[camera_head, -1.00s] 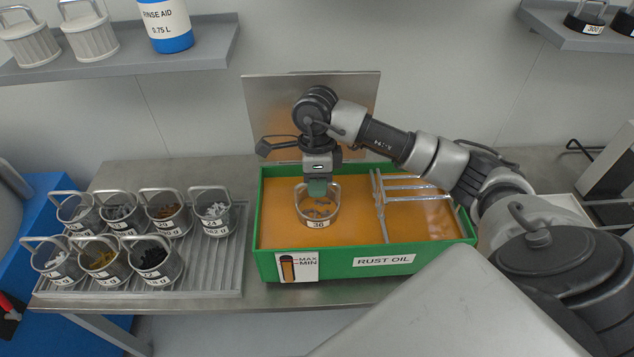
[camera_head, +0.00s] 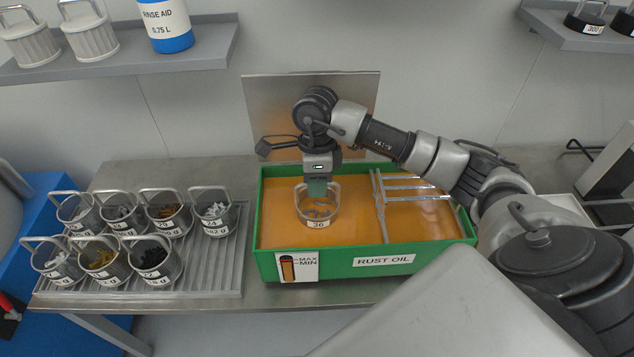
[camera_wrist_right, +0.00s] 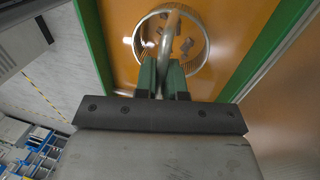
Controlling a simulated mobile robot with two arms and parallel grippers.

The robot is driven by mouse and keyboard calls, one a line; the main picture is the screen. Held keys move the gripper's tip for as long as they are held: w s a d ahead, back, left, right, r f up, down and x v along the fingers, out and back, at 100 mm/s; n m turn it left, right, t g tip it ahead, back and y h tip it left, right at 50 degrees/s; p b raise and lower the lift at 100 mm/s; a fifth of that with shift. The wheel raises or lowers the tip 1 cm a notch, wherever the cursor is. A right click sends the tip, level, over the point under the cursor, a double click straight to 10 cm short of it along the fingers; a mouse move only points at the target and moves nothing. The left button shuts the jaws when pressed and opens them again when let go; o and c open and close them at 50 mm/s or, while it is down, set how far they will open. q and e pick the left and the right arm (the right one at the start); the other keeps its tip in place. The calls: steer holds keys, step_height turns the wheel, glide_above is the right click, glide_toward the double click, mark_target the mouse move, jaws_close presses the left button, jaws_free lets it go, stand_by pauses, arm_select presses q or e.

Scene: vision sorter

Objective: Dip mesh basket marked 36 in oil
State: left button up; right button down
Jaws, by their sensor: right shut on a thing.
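The mesh basket marked 36 (camera_head: 318,223) is in the left part of the green oil tank (camera_head: 330,262), among the orange-brown oil (camera_head: 278,215). Its label and upper rim show; I cannot tell how deep its lower part sits. My right gripper (camera_head: 317,188) is above it, shut on its handle. In the right wrist view the green fingers (camera_wrist_right: 163,78) close on the basket's handle, and the round basket (camera_wrist_right: 205,45) holds a few grey-brown pieces. My left gripper is not in view.
A metal drain rack (camera_head: 381,205) spans the tank's right part. Several baskets with small parts stand on a ribbed tray (camera_head: 215,265) at the left. A steel panel (camera_head: 270,110) stands behind the tank. Shelves (camera_head: 120,62) hang above at both sides.

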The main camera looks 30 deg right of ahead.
steer(key=shift+r, duration=0.2)
step_height(320, 180, up, 16)
steer(key=p, duration=0.9)
stand_by(0.9)
